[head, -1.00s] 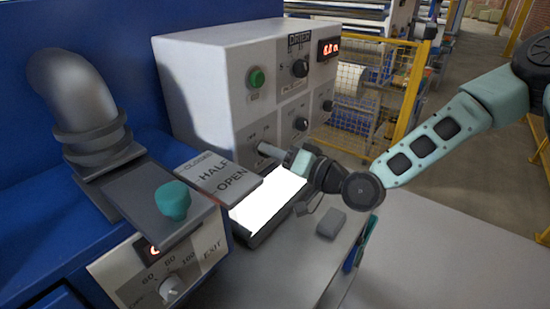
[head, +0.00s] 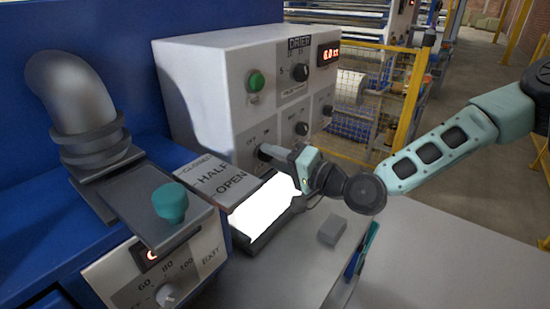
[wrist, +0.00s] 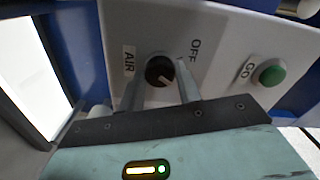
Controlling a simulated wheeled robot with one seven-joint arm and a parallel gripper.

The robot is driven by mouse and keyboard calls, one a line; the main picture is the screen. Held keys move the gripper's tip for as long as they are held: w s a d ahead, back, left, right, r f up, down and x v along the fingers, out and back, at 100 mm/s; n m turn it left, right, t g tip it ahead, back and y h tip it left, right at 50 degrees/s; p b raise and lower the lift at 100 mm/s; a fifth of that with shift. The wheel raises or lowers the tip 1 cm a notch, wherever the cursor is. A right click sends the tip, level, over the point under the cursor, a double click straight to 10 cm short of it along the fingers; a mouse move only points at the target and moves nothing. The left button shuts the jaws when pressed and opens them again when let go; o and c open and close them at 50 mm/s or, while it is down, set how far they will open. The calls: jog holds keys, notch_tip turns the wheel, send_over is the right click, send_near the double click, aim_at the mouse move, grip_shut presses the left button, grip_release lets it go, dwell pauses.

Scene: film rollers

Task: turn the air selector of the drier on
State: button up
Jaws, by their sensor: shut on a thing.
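The drier (head: 205,90) is a pale control box with a green button, dark knobs and a red display. Its air selector (wrist: 160,70) is a round black knob with a pale pointer mark, between the labels AIR and OFF in the wrist view. The pointer slants toward the lower right of that view. In the head view the air selector (head: 262,152) is at the lower left of the panel, partly hidden by my fingers. My gripper (wrist: 163,88) has one finger on each side of the knob and is shut on it.
A bright lit panel (head: 265,208) and a CLOSED/HALF/OPEN plate (head: 217,182) lie below the arm. A grey pipe with a teal-knobbed slide (head: 171,203) stands at left. A small grey block (head: 331,231) lies on the table. The green GO button (wrist: 272,72) is near the gripper.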

jog(key=o, duration=1)
jog(key=shift+c, duration=0.2)
jog(key=shift+d, duration=0.1)
jog(key=p+v, duration=1)
jog(key=v, duration=0.7)
jog(key=shift+s+d, duration=0.1)
jog(key=shift+s, duration=0.05)
